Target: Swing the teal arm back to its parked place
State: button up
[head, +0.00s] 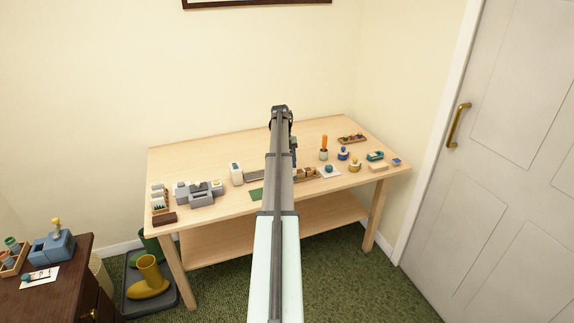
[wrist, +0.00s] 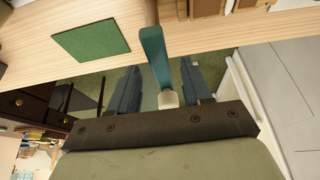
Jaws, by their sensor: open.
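In the wrist view the teal arm (wrist: 154,50) runs from the table's edge toward my gripper and ends in a pale whitish tip (wrist: 167,98). My gripper (wrist: 160,67) is open, with one blue-grey finger on each side of the teal arm. I cannot tell whether either finger touches it. A green square (wrist: 92,40) lies flat on the wooden table to the left of the teal arm. It also shows in the head view (head: 256,194). There my own arm covers the middle of the table and hides most of the teal arm's surroundings.
A white door (head: 510,150) stands right; a dark cabinet (head: 70,290) stands left.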

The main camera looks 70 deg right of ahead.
jog(key=shift+w+d+r, duration=0.15)
jog(key=shift+r, duration=0.25)
jog(key=shift+w+d+r, duration=0.5)
jog(key=shift+d+r, duration=0.05)
jog(key=shift+r, duration=0.25)
jog(key=w+d, duration=0.7)
jog(key=d, duration=0.1)
jog(key=shift+w, duration=0.4)
